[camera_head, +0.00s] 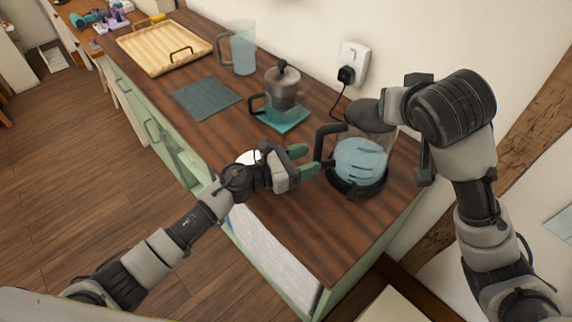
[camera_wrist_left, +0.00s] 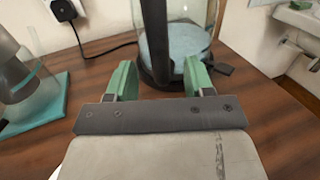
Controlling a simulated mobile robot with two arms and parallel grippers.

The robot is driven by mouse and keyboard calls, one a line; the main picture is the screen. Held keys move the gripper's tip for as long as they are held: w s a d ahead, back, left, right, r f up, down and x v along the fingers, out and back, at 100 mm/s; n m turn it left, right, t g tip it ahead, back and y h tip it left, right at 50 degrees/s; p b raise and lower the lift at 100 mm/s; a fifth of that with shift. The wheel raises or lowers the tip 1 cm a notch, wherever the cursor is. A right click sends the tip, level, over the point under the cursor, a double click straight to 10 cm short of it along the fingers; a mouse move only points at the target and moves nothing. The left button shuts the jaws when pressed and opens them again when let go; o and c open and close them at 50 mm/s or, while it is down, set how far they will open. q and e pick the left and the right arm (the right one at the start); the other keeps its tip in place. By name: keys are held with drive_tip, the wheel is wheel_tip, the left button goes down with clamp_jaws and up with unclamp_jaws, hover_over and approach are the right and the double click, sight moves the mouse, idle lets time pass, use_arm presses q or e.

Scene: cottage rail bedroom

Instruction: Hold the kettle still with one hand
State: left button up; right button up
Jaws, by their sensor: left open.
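The glass kettle (camera_head: 358,158) with bluish water stands on its dark base near the right end of the wooden counter. Its black handle (camera_head: 322,144) faces my left gripper. My left gripper (camera_head: 306,160) is open, its green fingers pointing at the handle. In the left wrist view, the handle (camera_wrist_left: 155,35) stands just ahead, between the two fingers (camera_wrist_left: 161,77); I see no clear contact. My right gripper (camera_head: 398,105) is over the right side of the kettle by its dark lid (camera_head: 364,113). Its fingers are hidden, so its opening cannot be told.
A French press (camera_head: 284,88) stands on a teal mat (camera_head: 285,118) left of the kettle. Behind are a glass pitcher (camera_head: 243,48), a dark mat (camera_head: 205,97) and a wooden tray (camera_head: 165,47). A plug and cord (camera_head: 345,75) hang from the wall. The counter's front right is clear.

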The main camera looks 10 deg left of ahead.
sight(317, 156)
use_arm(q)
drive_tip(key=shift+x, duration=1.7)
clamp_jaws()
idle(1.0)
